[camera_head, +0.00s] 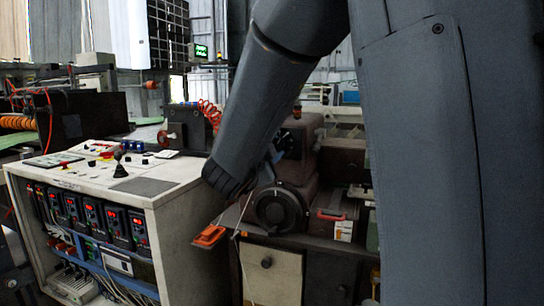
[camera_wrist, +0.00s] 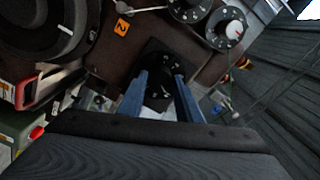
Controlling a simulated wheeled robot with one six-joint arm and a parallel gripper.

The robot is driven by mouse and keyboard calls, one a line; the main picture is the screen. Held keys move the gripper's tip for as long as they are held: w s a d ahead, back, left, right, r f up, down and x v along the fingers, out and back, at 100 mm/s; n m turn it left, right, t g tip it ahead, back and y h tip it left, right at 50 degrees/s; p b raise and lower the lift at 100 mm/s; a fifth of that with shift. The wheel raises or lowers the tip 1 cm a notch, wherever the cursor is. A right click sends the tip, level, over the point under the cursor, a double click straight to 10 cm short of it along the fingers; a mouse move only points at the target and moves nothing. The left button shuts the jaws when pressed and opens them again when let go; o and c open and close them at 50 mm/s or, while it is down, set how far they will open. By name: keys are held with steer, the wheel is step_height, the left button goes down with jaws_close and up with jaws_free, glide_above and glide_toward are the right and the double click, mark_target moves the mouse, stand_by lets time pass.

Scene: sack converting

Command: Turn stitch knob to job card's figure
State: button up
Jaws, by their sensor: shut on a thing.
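In the wrist view a small black knob (camera_wrist: 159,92) sits on a dark square dial plate with pale marks (camera_wrist: 165,60), on the brown machine's face. My gripper (camera_wrist: 160,85) has its two blue fingers on either side of this knob and is shut on it. The knob's pointer and the figures on its plate are too dark to read. In the head view my grey arm reaches down to the brown machine (camera_head: 300,165) and hides most of the gripper and the knob. I cannot make out a job card in either view.
A white control console (camera_head: 150,190) stands left of the machine. An orange-handled thing (camera_head: 209,236) juts out in front.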

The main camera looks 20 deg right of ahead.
steer(key=shift+m+b, duration=0.5)
steer(key=shift+m, duration=0.1)
steer(key=o, duration=1)
steer(key=shift+o, duration=0.2)
steer(key=v, duration=0.7)
steer(key=shift+s+a+b, duration=0.3)
steer(key=shift+b, duration=0.05)
steer(key=shift+w, duration=0.1)
